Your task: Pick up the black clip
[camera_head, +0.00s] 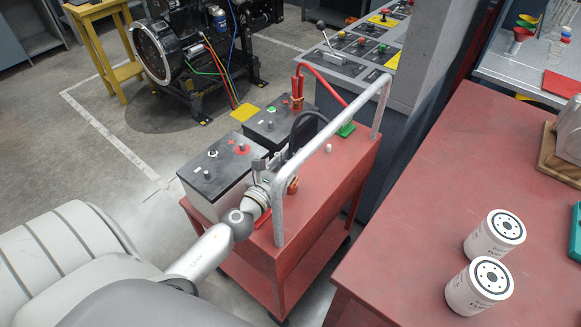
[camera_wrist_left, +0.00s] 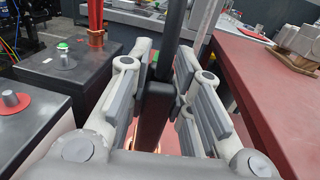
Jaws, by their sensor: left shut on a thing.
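My left gripper (camera_head: 268,172) reaches over the near end of the red cart, beside its grey handrail. In the left wrist view my left gripper (camera_wrist_left: 168,78) has its two grey-padded fingers on either side of the black clip (camera_wrist_left: 157,100), shut on it. The clip looks upright, with a black cable rising from it. The clip itself is mostly hidden there by the gripper. My right gripper is not in view.
Two batteries stand on the red cart: a near one (camera_head: 215,167) with a red plus mark and a farther one (camera_head: 266,127). A red clip (camera_head: 297,88) is at the farther battery. The grey handrail (camera_head: 330,130) is close. White filters (camera_head: 495,235) stand on the red table (camera_head: 425,190).

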